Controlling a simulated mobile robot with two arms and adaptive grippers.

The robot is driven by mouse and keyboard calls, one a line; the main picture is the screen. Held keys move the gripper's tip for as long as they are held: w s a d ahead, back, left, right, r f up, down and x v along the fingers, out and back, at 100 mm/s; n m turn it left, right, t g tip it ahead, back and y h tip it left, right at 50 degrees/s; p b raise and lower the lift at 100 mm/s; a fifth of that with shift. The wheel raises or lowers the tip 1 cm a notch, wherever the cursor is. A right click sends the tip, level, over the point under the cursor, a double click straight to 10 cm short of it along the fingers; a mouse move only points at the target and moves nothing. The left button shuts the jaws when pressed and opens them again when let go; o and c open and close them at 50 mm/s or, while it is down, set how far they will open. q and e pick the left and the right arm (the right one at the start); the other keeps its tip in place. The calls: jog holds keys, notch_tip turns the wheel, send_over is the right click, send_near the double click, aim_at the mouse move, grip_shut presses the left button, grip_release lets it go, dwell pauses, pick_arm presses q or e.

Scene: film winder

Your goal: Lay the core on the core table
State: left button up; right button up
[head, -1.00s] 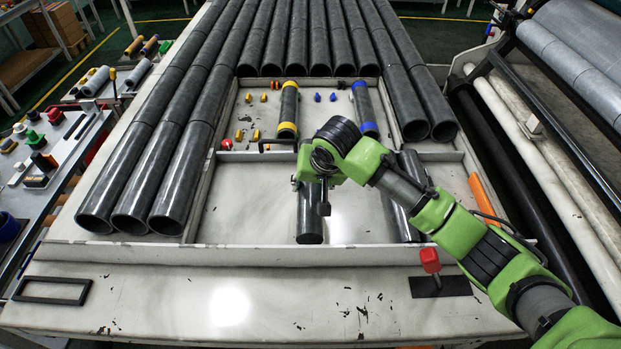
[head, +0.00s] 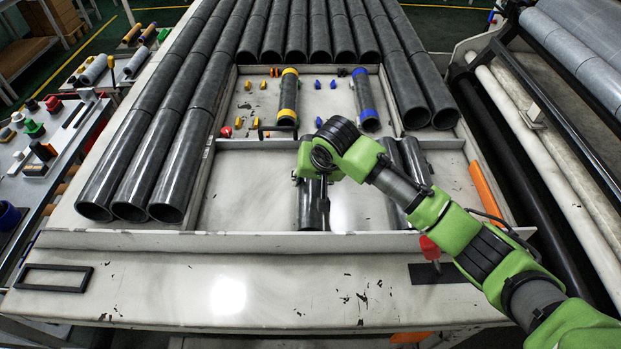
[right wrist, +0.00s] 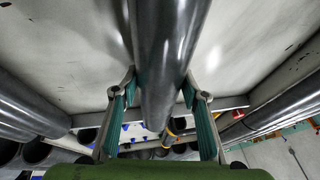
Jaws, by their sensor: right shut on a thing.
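My right gripper (right wrist: 160,112) is shut on a dark grey core, a glossy tube. The core (right wrist: 165,50) runs between its teal finger pads in the right wrist view. In the head view the held core (head: 309,212) shows below my green wrist, pointing toward the front edge of the front compartment. The gripper partly hides it, and I cannot tell whether it touches the floor below. The core table (head: 250,190) is the large pale, scuffed table with low-walled compartments. My left gripper is not in view.
Two dark tubes (head: 416,160) lie to the right in the front compartment, near an orange strip (head: 484,188). Yellow-ringed (head: 288,95) and blue-ringed (head: 365,98) tubes lie behind. Long dark tubes (head: 160,150) line the left side. The compartment's left part is clear.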

jog(key=shift+f, duration=0.45)
jog(key=o, duration=1.3)
jog(key=shift+o, duration=0.2)
jog(key=shift+f, duration=0.1)
jog(key=v, duration=1.2)
